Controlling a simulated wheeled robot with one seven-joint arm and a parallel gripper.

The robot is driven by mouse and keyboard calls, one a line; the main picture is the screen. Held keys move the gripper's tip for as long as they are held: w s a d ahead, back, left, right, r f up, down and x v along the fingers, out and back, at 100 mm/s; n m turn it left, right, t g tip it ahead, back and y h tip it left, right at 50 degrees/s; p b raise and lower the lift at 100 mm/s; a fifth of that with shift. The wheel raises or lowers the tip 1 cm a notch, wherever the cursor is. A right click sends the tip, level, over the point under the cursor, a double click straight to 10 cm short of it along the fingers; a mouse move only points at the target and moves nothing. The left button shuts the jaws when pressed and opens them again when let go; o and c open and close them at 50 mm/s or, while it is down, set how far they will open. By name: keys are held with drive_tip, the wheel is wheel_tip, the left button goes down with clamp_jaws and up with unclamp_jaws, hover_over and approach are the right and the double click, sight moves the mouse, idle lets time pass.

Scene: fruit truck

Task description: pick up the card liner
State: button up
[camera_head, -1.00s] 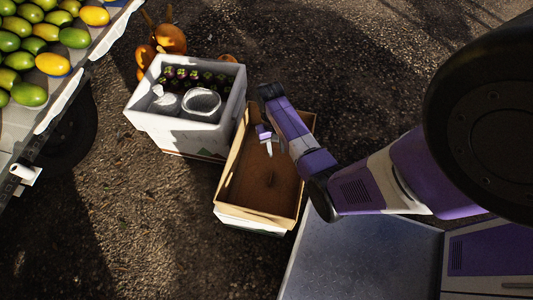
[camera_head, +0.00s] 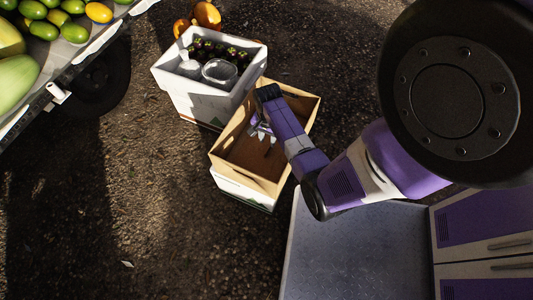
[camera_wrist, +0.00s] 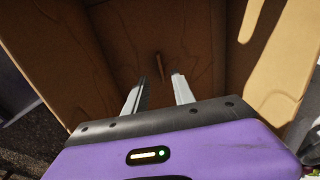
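The card liner (camera_head: 240,158) is a dark brown sheet lying inside an open cardboard box (camera_head: 231,173). In the wrist view the liner (camera_wrist: 195,45) spreads out below the fingers, with a small upright brown tab (camera_wrist: 161,67) near its middle. My gripper (camera_head: 262,133) is over the box's interior, pointing down. In the wrist view its two fingers (camera_wrist: 159,77) are apart with nothing between them. The tab shows just beyond the fingertips, roughly in line with the gap. Whether the fingertips touch the liner cannot be told. My arm hides the right part of the box.
The fruit truck's edge (camera_head: 75,75) is at upper left. Orange pumpkins (camera_head: 206,15) lie behind. Bare ground (camera_head: 150,220) is open at lower left.

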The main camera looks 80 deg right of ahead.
sight(268, 150)
drive_tip(key=f+b, duration=0.1)
drive_tip(key=f, duration=0.1)
drive_tip(key=f+b, duration=0.1)
drive_tip(key=f, duration=0.2)
drive_tip(key=f+b, duration=0.1)
drive_tip(key=f, duration=0.1)
drive_tip(key=shift+d+f, duration=0.3)
drive_tip(key=shift+c, duration=0.2)
clamp_jaws()
